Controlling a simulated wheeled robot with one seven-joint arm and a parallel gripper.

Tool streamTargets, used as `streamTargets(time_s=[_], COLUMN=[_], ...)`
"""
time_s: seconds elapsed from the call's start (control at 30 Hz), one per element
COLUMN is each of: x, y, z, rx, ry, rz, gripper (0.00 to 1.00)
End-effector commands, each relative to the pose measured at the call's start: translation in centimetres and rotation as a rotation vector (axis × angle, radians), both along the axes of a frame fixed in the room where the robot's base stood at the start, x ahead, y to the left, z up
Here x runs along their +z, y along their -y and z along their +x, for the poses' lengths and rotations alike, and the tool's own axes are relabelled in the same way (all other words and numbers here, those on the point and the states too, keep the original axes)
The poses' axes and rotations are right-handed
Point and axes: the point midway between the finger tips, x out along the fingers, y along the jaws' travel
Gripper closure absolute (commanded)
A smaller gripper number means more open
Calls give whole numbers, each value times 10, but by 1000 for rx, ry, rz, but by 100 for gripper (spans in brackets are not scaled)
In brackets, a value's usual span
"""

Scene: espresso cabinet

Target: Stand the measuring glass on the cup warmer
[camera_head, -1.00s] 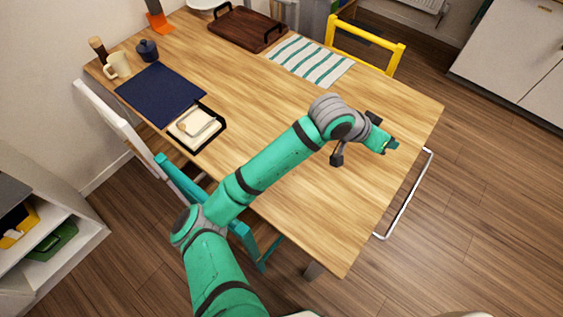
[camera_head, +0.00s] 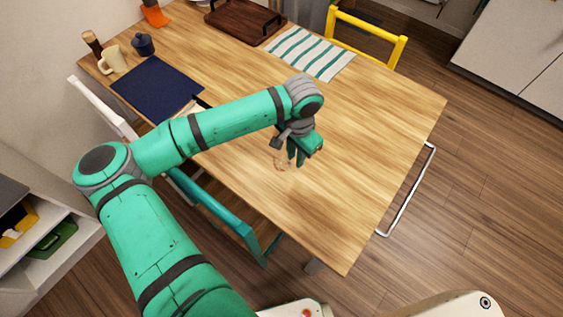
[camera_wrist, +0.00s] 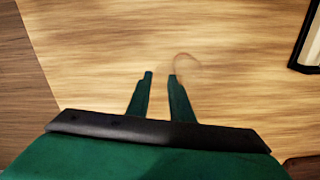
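A faint, clear round object, seemingly the measuring glass (camera_head: 283,161), stands on the wooden table just below my gripper. In the wrist view its thin rim (camera_wrist: 190,56) shows beside and beyond the right fingertip. The rest of it is hard to make out. My gripper (camera_head: 296,158) points down over the table. In the wrist view its two green fingers (camera_wrist: 160,76) stand apart with bare table between them, and they hold nothing. I cannot see a cup warmer in either view.
A navy mat (camera_head: 157,90), a cream mug (camera_head: 112,60) and a dark blue pot (camera_head: 143,44) are at the table's left. A brown tray (camera_head: 244,22) and striped cloth (camera_head: 311,53) lie at the back. The table's right is clear.

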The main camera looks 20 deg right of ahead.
Motion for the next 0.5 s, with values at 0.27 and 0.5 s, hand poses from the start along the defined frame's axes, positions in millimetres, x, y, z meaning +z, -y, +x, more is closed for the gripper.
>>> streamTargets(time_s=[0.27,0.5], x=[-22,-53], y=[1,-1], z=[0,3], rx=[-1,5], ry=[1,1], rz=[-2,0], gripper=[80,80])
